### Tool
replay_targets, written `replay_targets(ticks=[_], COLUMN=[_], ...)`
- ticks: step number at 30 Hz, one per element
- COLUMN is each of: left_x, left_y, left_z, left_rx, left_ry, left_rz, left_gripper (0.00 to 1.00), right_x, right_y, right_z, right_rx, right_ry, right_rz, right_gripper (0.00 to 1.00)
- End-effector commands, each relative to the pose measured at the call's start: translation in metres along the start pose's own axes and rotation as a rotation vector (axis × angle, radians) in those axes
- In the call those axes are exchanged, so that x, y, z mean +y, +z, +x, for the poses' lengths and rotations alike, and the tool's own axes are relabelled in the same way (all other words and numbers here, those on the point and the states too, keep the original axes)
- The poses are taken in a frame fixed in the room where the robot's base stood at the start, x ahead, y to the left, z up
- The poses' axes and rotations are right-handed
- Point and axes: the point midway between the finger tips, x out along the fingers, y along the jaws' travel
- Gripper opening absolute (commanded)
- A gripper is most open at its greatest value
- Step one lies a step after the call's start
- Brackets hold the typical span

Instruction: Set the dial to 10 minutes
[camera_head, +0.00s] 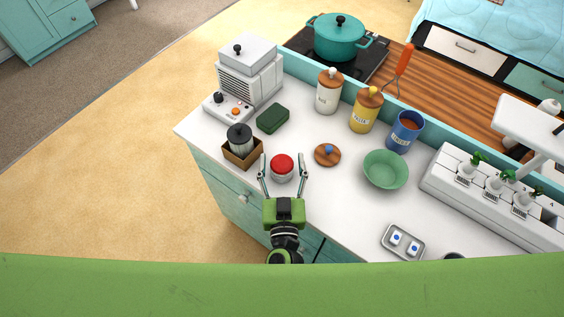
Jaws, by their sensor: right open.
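A round red dial (282,163) with a pale base stands on the white counter; its markings are too small to read. My right gripper (283,159) is open, with one finger on the left and one on the right of the red dial. Small gaps seem to show between the fingers and the dial; I cannot tell whether they touch. A white appliance (262,78) at the counter's left end has a black knob (218,97) and an orange knob (236,111). My left gripper is not in view.
Left of the dial are a box with a black-lidded jar (239,137) and a green sponge (272,118). To the right are a wooden disc with a blue knob (327,154) and a green bowl (386,169). Canisters stand behind.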

Motion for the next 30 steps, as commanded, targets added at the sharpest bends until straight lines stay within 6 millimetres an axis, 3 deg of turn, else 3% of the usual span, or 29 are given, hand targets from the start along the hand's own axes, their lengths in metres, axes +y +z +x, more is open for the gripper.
replay_targets(ticks=[8,21,30], left_x=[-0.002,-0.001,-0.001], left_y=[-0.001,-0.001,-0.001], left_z=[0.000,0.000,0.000], left_rx=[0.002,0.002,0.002], left_ry=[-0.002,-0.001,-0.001], left_rz=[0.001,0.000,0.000], left_gripper=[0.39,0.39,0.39], right_x=[0.000,0.000,0.000], right_y=[0.002,0.001,0.000], right_z=[-0.015,-0.102,-0.120], right_rx=[-0.004,-0.003,0.000], right_ry=[-0.001,-0.001,0.000], right_rz=[-0.001,0.000,0.000], right_gripper=[0.59,0.59,0.59])
